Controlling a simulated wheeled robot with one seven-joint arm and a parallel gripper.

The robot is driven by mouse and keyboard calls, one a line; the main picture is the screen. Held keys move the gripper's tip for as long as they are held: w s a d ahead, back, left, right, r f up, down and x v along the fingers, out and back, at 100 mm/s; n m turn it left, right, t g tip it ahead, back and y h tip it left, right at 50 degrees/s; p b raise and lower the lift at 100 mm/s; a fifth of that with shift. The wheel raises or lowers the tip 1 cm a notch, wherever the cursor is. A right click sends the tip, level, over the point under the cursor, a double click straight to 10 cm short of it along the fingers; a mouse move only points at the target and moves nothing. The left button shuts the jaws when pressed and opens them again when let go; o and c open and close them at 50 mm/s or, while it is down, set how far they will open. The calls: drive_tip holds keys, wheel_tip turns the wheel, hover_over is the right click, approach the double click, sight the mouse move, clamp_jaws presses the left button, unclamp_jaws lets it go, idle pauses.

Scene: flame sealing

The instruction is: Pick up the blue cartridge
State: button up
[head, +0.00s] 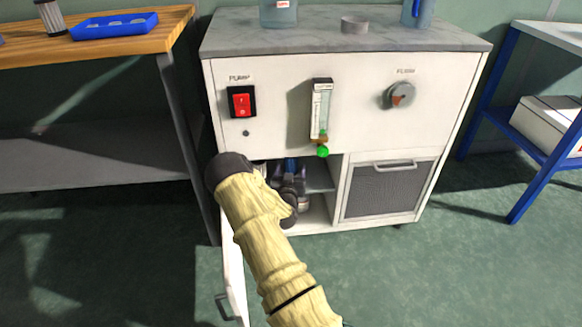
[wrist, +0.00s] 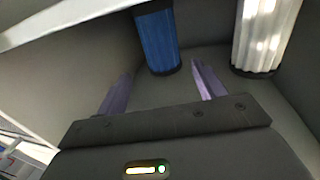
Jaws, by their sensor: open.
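The blue cartridge (wrist: 158,42) stands upright in the cabinet compartment, with a dark cap at its lower end. In the wrist view it lies just beyond and between the two purple fingers of my gripper (wrist: 160,80). The fingers are apart with nothing between them. In the head view my gripper (head: 290,180) reaches into the open lower left compartment. There only a small blue patch of the cartridge (head: 290,164) shows above it; the rest is hidden by my gripper.
A white pleated cartridge (wrist: 265,35) stands right of the blue one. The white cabinet (head: 280,115) has its door (head: 235,275) swung open at left and a mesh panel (head: 388,190) at right. The compartment walls are close around my gripper.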

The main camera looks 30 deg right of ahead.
sight(291, 161)
drive_tip(key=shift+w+d+f+b, duration=0.1)
drive_tip(key=shift+w+d+b, duration=0.1)
drive_tip(key=shift+w+b, duration=0.3)
drive_tip(key=b+x, duration=0.3)
drive_tip(key=x, duration=0.1)
drive_tip(key=shift+w+r, duration=0.1)
drive_tip(key=shift+r, duration=0.1)
drive_tip(key=c, duration=1.1)
drive_tip(key=shift+r, duration=0.15)
